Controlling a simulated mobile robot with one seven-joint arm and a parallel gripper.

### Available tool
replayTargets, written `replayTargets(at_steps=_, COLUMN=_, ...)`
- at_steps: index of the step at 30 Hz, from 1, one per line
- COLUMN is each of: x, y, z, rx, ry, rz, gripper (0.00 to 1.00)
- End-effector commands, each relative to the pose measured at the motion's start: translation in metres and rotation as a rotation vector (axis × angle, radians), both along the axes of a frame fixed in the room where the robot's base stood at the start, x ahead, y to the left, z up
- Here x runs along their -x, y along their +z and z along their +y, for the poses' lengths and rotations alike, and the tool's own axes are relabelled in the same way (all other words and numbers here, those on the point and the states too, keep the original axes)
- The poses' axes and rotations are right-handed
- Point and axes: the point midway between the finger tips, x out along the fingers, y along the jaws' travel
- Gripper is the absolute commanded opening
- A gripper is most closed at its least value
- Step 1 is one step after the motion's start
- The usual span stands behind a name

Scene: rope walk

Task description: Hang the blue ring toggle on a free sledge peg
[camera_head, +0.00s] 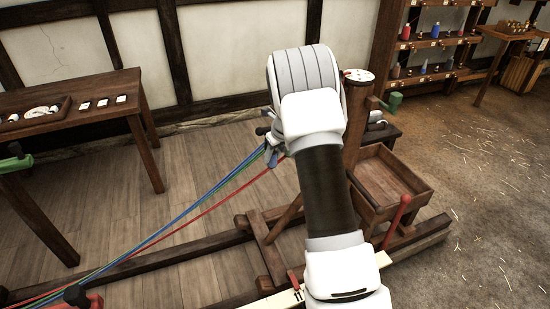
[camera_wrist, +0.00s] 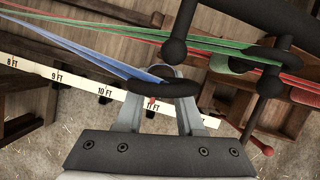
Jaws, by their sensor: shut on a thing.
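The blue ring toggle (camera_wrist: 165,89) is a dark ring with blue strands, held between the fingers of my gripper (camera_wrist: 160,105) in the wrist view. My gripper is shut on it. Dark knobbed sledge pegs stand just beyond it. One knob (camera_wrist: 173,52) is close above the toggle and looks bare. Green strands pass around a dark fitting farther right (camera_wrist: 268,56), and red strands run to the right edge. In the head view my arm hides most of the sledge front; the blue strands (camera_head: 205,192) run up to my gripper (camera_head: 272,155). Whether the ring touches a peg I cannot tell.
A white measuring strip (camera_wrist: 75,81) with foot marks lies below my gripper. A wooden tray (camera_head: 392,180) stands on the sledge to the right, near a red lever (camera_head: 397,220). A table (camera_head: 75,105) stands left and shelves (camera_head: 440,45) at back right. Open floor lies at right.

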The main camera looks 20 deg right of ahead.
Motion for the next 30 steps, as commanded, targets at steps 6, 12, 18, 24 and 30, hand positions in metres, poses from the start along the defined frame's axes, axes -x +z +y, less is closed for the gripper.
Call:
replayTargets(at_steps=6, x=-0.013, y=-0.001, z=0.000, rx=0.001, ry=0.001, rz=0.001, gripper=0.00)
replayTargets(at_steps=12, x=-0.026, y=-0.002, z=0.000, rx=0.002, ry=0.001, rz=0.000, gripper=0.00)
replayTargets(at_steps=18, x=-0.037, y=-0.003, z=0.000, rx=0.001, ry=0.002, rz=0.000, gripper=0.00)
replayTargets(at_steps=24, x=-0.045, y=-0.008, z=0.000, rx=0.001, ry=0.001, rz=0.001, gripper=0.00)
replayTargets(at_steps=30, x=-0.049, y=-0.011, z=0.000, rx=0.000, ry=0.001, rz=0.000, gripper=0.00)
